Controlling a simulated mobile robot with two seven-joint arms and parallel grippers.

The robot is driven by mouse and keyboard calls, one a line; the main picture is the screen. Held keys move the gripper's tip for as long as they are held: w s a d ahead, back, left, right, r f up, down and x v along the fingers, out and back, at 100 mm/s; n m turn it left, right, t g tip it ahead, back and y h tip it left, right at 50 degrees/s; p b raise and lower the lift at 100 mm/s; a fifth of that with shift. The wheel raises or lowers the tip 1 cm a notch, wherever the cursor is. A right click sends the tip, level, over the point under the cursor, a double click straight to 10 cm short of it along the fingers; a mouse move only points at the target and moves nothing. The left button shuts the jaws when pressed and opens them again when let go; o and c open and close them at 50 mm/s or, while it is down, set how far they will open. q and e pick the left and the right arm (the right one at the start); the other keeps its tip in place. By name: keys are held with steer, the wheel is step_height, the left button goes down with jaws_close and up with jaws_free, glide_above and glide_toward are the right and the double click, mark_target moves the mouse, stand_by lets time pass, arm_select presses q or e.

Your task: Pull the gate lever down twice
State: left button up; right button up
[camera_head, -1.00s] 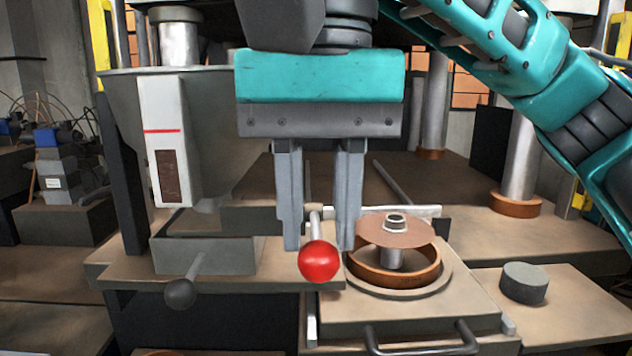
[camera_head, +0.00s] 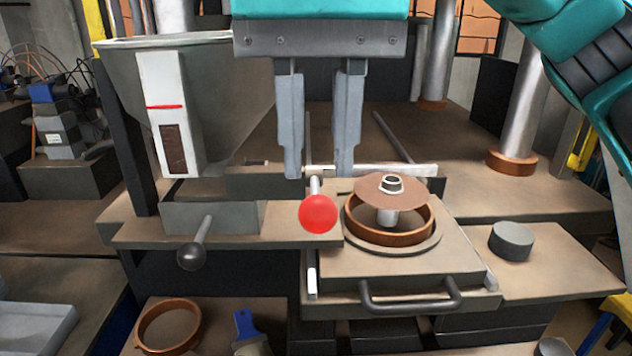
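A lever with a dark ball knob (camera_head: 193,256) sticks out toward me from the grey box (camera_head: 215,218) under the hopper (camera_head: 215,85); its rod slopes down to the knob. A second lever with a red ball knob (camera_head: 318,214) stands right of it, with a short pale rod behind the ball. I cannot tell from the picture alone which is the gate lever. My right gripper (camera_head: 318,176) points down with its two fingers apart and nothing between them. Its tips show just above the red knob, apart from it. My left gripper is not in view.
A brown disc (camera_head: 372,189) sits on a hub in a copper-coloured ring (camera_head: 388,238) right of the red knob. A dark handle (camera_head: 410,297) juts out in front. A dark puck (camera_head: 511,241) lies to the right. Another ring (camera_head: 168,327) and a blue-handled brush (camera_head: 247,328) are below.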

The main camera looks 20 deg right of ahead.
mark_target(318, 196)
steer(key=shift+f+b, duration=1.3)
steer(key=shift+f, duration=0.5)
steer(key=shift+f+b, duration=1.8)
steer(key=shift+f, duration=0.75)
step_height(318, 196, down, 2)
steer(key=shift+f+b, duration=0.1)
steer(key=shift+b, duration=0.65)
